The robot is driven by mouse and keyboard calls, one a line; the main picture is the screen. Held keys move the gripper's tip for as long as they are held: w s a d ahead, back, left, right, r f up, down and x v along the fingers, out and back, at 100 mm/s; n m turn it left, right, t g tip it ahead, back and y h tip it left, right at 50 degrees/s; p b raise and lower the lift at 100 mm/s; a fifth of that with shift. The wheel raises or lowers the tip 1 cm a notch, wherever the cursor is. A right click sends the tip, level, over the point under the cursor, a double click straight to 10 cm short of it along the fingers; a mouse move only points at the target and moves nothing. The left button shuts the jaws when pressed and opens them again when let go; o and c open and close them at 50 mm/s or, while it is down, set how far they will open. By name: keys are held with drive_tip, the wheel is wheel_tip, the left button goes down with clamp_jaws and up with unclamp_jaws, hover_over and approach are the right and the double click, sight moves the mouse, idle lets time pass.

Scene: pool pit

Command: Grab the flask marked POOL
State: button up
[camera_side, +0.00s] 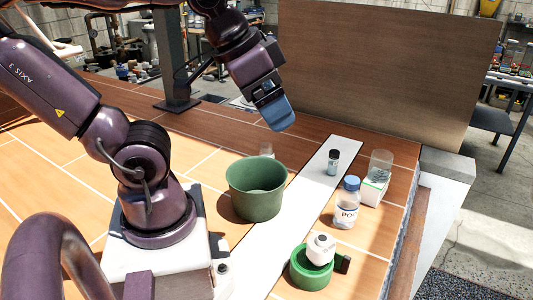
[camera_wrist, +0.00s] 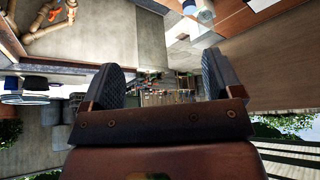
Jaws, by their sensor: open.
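The flask (camera_side: 346,205) is a clear bottle with a blue cap and a white label. The letters "PO" show on the label and the rest curves out of sight. It stands upright on the tiled surface, right of the white strip, in the side view. My gripper (camera_side: 277,113) is raised high behind the green pot, up and left of the flask. In the wrist view my gripper (camera_wrist: 163,88) has its two dark ribbed fingers wide apart with nothing between them. I cannot make out the flask in the wrist view.
A green pot (camera_side: 256,190) stands left of the flask. A small dark-capped vial (camera_side: 332,162) is on the white strip (camera_side: 285,225). A glass beaker (camera_side: 380,164) stands on a white-green box (camera_side: 373,191). A white jar (camera_side: 320,249) sits on a green ring (camera_side: 311,271) in front.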

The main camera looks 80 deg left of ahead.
idle(0.4)
drive_tip(key=shift+c, duration=0.8)
drive_tip(key=w+a+f+m+g+y, duration=0.5)
drive_tip(key=w+a+f+g, duration=0.3)
drive_tip(key=a, duration=0.4)
drive_tip(key=m+g+y, duration=0.3)
drive_tip(key=m+y, duration=0.4)
drive_tip(key=m, duration=0.1)
approach(263, 146)
drive_tip(key=shift+m+t, duration=0.3)
drive_tip(key=x, duration=0.6)
drive_tip(key=shift+s+a, duration=0.1)
drive_tip(key=shift+s, duration=0.15)
drive_tip(key=shift+r, duration=0.1)
drive_tip(key=c, duration=1.2)
drive_tip(key=shift+c, duration=0.2)
